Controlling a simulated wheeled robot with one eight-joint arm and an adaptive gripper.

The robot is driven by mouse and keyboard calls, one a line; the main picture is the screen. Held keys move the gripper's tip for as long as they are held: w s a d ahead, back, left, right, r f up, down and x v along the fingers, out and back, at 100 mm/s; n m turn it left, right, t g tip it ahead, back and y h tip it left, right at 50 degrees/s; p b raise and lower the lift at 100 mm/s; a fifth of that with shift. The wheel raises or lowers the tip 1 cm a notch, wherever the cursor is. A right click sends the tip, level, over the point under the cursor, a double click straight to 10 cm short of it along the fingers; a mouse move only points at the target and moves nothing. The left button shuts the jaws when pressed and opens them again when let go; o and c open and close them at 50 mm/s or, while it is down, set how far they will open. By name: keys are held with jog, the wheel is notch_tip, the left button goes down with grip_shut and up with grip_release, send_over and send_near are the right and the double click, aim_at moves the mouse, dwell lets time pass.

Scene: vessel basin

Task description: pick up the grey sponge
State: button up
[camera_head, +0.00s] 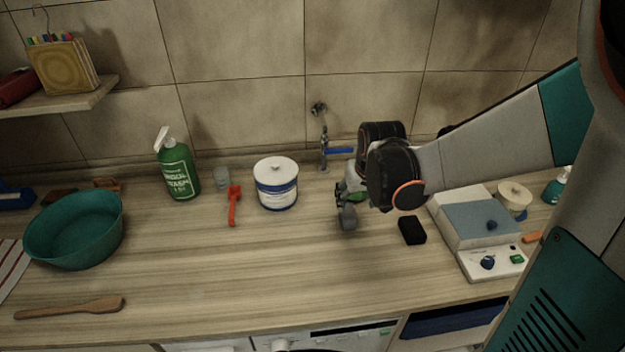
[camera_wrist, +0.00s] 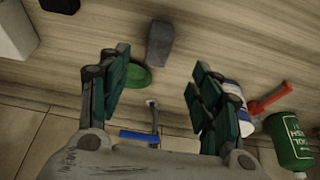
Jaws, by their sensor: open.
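The grey sponge (camera_head: 348,219) is a small dark grey block on the wooden counter, right of the middle in the head view. In the wrist view the grey sponge (camera_wrist: 160,44) lies beyond the fingertips, roughly in line with the gap between them. My gripper (camera_head: 346,196) is just behind the sponge in the head view, partly hidden by my wrist. In the wrist view my gripper (camera_wrist: 157,76) is open, with its two fingers wide apart and nothing held between them.
A round green object (camera_wrist: 138,76) lies beside the left finger. A black block (camera_head: 412,230) and a grey-white device (camera_head: 470,222) stand right of the sponge. A white tub (camera_head: 276,184), red tool (camera_head: 234,206), green bottle (camera_head: 177,170) and teal basin (camera_head: 75,232) stand left. The front counter is mostly clear.

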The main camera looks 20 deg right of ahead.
aim_at(349, 212)
jog(key=b+x, duration=0.2)
jog(key=x, duration=0.6)
jog(key=b+x, duration=0.1)
jog(key=x, duration=0.1)
jog(key=b+x, duration=0.1)
jog(key=x, duration=0.1)
jog(key=shift+w+d+r, duration=0.1)
jog(key=shift+w+d, duration=0.05)
jog(key=shift+w, duration=0.25)
jog(key=shift+w+f, duration=0.2)
jog(key=shift+f, duration=0.3)
jog(key=shift+c, duration=0.5)
jog(key=c, duration=0.7)
jog(key=shift+c, duration=0.2)
jog(key=shift+r, duration=0.1)
notch_tip(349, 212, up, 20)
jog(key=p, duration=0.5)
jog(key=shift+c, duration=0.4)
